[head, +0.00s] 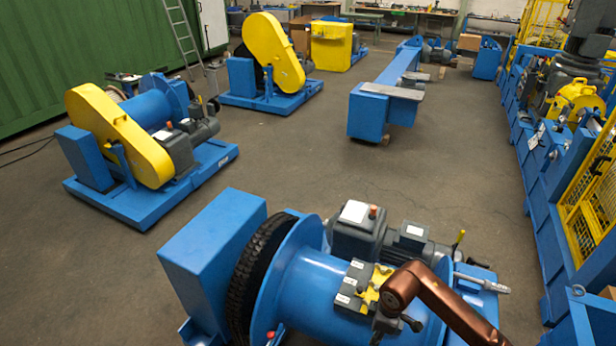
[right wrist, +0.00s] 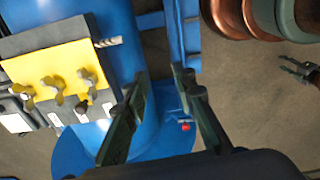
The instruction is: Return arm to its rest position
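My right arm (head: 440,305) comes in from the lower right in the head view and bends down over a blue drum (head: 310,285). In the right wrist view my right gripper (right wrist: 160,78) has its two dark fingers apart with nothing between them, above blue metal. A yellow plate with several wing nuts (right wrist: 62,82) lies beside the fingers, to their left; it shows partly behind my arm in the head view (head: 378,278). My left gripper is outside the head view; a small gripper with spread prongs (right wrist: 298,71), seemingly mine, shows at the wrist view's right edge.
A black chain or belt (head: 255,270) runs round the drum's left flange. A red knob (right wrist: 185,127) is close to the right finger. Grey motors (head: 358,230) stand behind the drum. More blue and yellow machines (head: 120,135) stand further back, with open floor (head: 330,170) between.

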